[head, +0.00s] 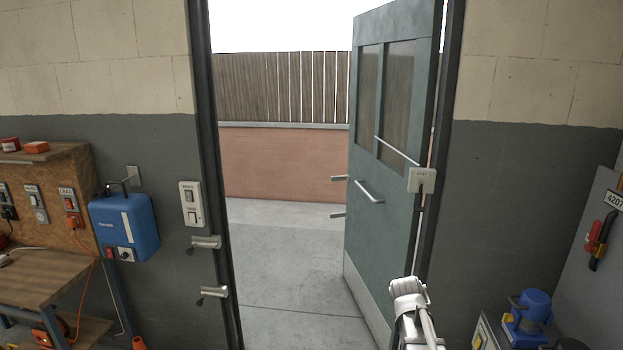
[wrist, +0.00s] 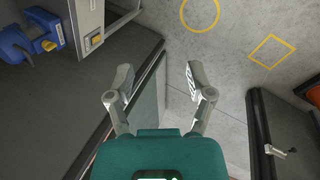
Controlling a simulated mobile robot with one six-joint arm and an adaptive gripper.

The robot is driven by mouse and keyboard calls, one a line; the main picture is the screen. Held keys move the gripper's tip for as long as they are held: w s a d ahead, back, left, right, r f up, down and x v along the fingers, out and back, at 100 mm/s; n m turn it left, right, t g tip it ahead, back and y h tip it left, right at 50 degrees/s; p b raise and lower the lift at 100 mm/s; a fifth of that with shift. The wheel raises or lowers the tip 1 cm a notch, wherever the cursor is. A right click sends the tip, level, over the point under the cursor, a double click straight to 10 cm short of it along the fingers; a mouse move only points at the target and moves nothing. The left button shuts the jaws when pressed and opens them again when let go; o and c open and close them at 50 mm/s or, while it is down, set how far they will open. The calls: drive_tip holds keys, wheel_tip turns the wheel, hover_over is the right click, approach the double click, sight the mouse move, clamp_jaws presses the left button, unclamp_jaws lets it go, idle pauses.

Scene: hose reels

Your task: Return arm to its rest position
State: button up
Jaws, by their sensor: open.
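My gripper (wrist: 158,82) shows in the wrist view with its two grey fingers spread wide and nothing between them. It points down over the floor near the doorway. Part of my arm (head: 412,312) rises at the bottom of the head view, in front of the lower part of the door. The green door (head: 392,165) stands open outward on the right side of the doorway, with a bar handle (head: 369,191) and two window panels.
A dark door frame (head: 217,190) bounds the opening on the left, with metal latches (head: 206,243). A blue device (head: 532,310) sits lower right. Yellow floor outlines (wrist: 271,51) show in the wrist view. The doorway floor is clear.

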drive_tip(key=s+a+f+m+y, duration=0.1)
drive_tip(key=s+a+m+y, duration=0.1)
drive_tip(key=s+a, duration=0.8)
drive_tip(key=shift+s+a+f+m+g+y, duration=0.35)
drive_tip(key=shift+a+y, duration=0.55)
drive_tip(key=shift+a, duration=0.35)
drive_tip(key=shift+c, duration=0.2)
drive_tip(key=shift+c, duration=0.6)
